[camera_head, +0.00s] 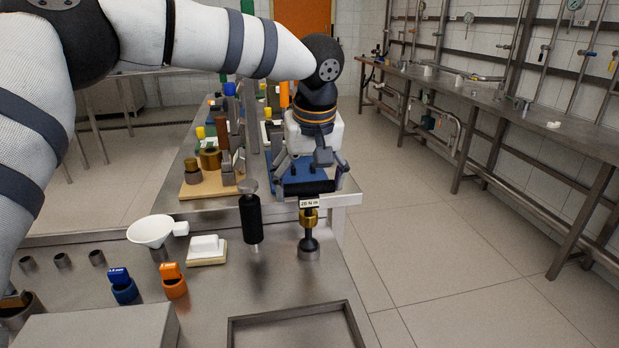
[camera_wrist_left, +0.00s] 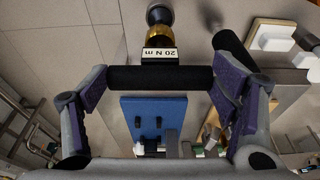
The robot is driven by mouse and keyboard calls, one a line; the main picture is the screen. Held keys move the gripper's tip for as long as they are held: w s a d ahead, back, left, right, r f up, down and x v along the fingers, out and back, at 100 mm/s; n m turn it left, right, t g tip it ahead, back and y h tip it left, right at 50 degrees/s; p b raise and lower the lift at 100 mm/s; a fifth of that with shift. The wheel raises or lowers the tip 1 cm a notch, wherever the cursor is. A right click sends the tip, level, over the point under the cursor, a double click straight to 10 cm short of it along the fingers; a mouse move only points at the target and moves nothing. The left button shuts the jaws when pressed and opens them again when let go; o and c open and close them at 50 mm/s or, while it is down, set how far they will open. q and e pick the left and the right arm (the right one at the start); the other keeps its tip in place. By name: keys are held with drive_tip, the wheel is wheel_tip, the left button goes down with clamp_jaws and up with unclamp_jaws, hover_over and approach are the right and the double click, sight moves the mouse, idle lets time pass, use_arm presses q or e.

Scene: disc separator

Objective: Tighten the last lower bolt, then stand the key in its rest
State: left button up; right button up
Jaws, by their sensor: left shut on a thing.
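My left gripper (camera_head: 310,185) is shut on the black crossbar of the key. The bar lies between the purple-padded fingers in the left wrist view (camera_wrist_left: 160,78). The key (camera_head: 309,219) hangs upright below the gripper, with a "20 N m" label, a brass collar and a dark shaft. Its lower end is at a short round metal holder (camera_head: 308,254) on the near steel table, which looks like the rest. I cannot tell how deep it sits. In the left wrist view, the key's brass collar (camera_wrist_left: 158,33) shows beyond the label. No lower bolt can be made out. My right gripper is out of view.
A black-handled upright tool (camera_head: 251,219) stands close left of the key. A white funnel (camera_head: 151,231), a white block (camera_head: 206,248), and blue (camera_head: 122,287) and orange (camera_head: 174,284) pieces are further left. An empty-looking tray (camera_head: 300,318) lies in front. Open floor is at right.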

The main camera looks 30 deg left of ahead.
use_arm(q)
drive_tip(key=shift+f, duration=0.3)
drive_tip(key=o, duration=1.9)
drive_tip(key=w+v, duration=0.1)
drive_tip(key=v, duration=1.4)
drive_tip(key=shift+a+r, duration=0.25)
drive_tip(key=shift+r, duration=0.3)
drive_tip(key=shift+s, duration=0.15)
